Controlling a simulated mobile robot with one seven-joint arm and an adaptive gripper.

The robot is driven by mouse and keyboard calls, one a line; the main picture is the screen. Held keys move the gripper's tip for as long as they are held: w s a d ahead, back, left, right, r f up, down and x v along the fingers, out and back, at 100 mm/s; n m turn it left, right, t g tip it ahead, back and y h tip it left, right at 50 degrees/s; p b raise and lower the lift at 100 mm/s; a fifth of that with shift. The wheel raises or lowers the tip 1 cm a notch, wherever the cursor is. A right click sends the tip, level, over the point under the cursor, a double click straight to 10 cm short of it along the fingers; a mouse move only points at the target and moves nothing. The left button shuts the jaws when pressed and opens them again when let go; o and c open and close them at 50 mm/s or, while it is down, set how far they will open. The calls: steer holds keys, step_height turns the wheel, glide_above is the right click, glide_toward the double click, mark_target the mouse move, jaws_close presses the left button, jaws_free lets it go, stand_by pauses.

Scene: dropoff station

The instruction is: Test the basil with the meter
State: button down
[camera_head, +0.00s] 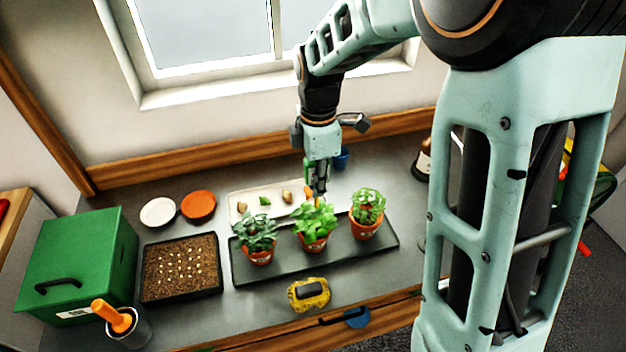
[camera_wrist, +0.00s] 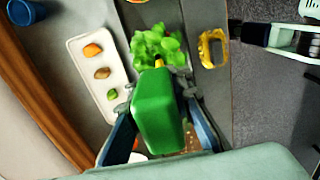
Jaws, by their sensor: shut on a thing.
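My gripper (camera_head: 318,190) points down over the middle potted plant (camera_head: 313,219), which has broad bright green leaves in a terracotta pot. In the wrist view, my gripper (camera_wrist: 162,125) is shut on a green, box-shaped body, which looks like the meter (camera_wrist: 160,108). A small yellow end shows beyond it, against bright leaves (camera_wrist: 158,45). I cannot tell whether it touches leaves or soil. A dark-leaved plant (camera_head: 256,234) stands left and another green plant (camera_head: 367,208) right. The pot labels are too small to read, so which plant is basil is unclear.
The pots stand on a dark tray (camera_head: 284,265). Behind is a white tray (camera_head: 240,203) with small pieces. A seed tray (camera_head: 181,290), green box (camera_head: 80,255), white dish (camera_head: 157,211) and orange dish (camera_head: 198,205) are left. A yellow object (camera_head: 296,302) lies in front.

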steer(key=shift+w+a+f, duration=0.2)
steer(key=shift+a+f, duration=0.1)
steer(key=shift+a, duration=0.05)
steer(key=shift+f+b, duration=2.15)
steer(key=shift+f, duration=0.7)
steer(key=shift+f, duration=0.1)
steer(key=shift+f+b, duration=0.35)
steer(key=shift+f, duration=0.15)
steer(key=shift+f, duration=0.2)
steer(key=shift+f+b, duration=0.35)
steer(key=shift+b, duration=0.05)
steer(key=shift+f, duration=0.25)
steer(key=shift+f+b, duration=0.4)
steer(key=shift+f, duration=0.2)
